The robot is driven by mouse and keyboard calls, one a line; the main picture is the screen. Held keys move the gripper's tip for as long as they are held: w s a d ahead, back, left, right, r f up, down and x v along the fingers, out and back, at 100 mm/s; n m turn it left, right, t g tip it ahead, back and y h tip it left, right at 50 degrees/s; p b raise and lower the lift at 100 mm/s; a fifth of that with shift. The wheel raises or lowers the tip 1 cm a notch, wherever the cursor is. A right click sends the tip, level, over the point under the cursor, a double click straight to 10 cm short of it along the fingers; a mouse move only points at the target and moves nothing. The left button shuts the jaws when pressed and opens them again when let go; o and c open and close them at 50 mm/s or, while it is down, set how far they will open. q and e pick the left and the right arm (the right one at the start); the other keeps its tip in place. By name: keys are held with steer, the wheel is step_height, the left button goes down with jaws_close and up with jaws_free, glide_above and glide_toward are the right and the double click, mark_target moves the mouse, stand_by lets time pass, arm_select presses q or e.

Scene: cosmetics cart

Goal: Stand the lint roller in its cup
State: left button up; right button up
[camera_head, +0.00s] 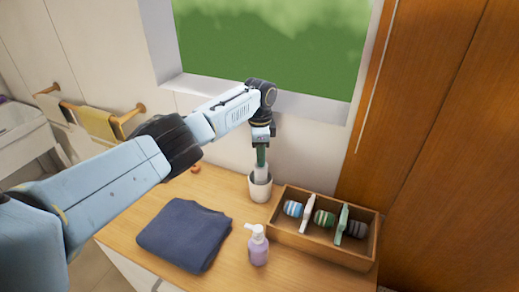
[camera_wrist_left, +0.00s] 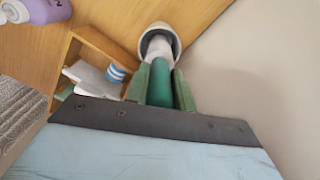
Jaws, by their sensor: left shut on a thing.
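The lint roller has a green handle and a white roller part (camera_head: 261,173). It is upright, with the white end down inside the mouth of a white cup (camera_head: 260,190) on the wooden top. My left gripper (camera_head: 262,150) is above the cup, shut on the green handle. In the left wrist view the handle (camera_wrist_left: 160,86) lies between the two fingers, and the white part reaches into the cup (camera_wrist_left: 173,39). The roller's lower end is hidden inside the cup, so I cannot tell whether it touches the bottom. My right gripper is not in view.
A wooden box (camera_head: 318,249) with rolled striped items and dividers stands right of the cup. A lilac pump bottle (camera_head: 257,247) stands in front. A folded dark blue cloth (camera_head: 184,234) lies to the left. The wall and window are close behind.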

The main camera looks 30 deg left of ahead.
arm_select(q)
steer(key=shift+f, duration=0.5)
steer(key=o, duration=1.1)
steer(key=shift+c, duration=0.2)
step_height(320, 180, up, 14)
steer(key=shift+f+b, duration=0.25)
steer(key=shift+b, duration=0.1)
steer(key=shift+f, duration=0.1)
